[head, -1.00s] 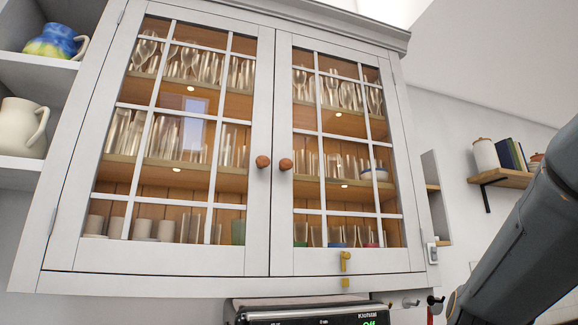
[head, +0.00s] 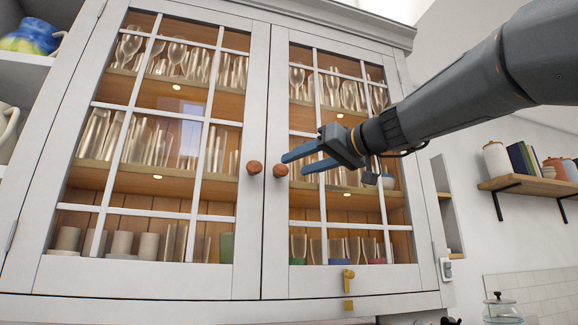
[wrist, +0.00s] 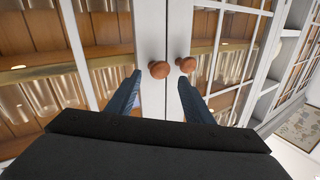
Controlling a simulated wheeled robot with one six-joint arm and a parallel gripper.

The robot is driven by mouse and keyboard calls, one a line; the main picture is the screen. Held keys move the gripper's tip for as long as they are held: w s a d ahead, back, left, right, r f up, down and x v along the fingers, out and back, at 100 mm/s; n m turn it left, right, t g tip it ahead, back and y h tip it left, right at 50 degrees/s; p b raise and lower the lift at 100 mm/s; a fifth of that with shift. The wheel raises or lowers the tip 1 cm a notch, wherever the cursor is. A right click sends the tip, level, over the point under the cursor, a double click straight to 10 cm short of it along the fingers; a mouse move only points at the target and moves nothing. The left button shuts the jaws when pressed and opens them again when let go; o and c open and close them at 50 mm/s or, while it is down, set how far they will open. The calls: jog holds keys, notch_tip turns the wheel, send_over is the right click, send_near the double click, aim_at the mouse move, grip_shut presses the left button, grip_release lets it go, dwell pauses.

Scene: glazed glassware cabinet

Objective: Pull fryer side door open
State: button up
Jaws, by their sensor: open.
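A white glazed cabinet has a left door (head: 255,90) and a right door (head: 279,90), both shut. Each has a round brown wooden knob by the middle seam: the left knob (head: 254,168) and the right knob (head: 281,170). My gripper (head: 292,165) is open, its blue fingers pointing left at the right knob from in front of the right door. In the wrist view, one knob (wrist: 160,70) shows between the fingers (wrist: 160,76); the other knob (wrist: 187,65) is by the right fingertip. Contact cannot be told. No fryer is clearly visible now.
A brass latch (head: 348,281) sits at the right door's bottom edge. Glassware stands behind the panes. Open shelves with jugs (head: 30,36) flank the left; a wooden shelf (head: 525,180) with jars and books is at right. A glass jar (head: 501,308) stands lower right.

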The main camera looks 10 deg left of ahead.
aim_at(283, 170)
jog(key=p+x, duration=0.2)
jog(key=x, duration=0.3)
jog(key=shift+a, duration=0.1)
grip_shut()
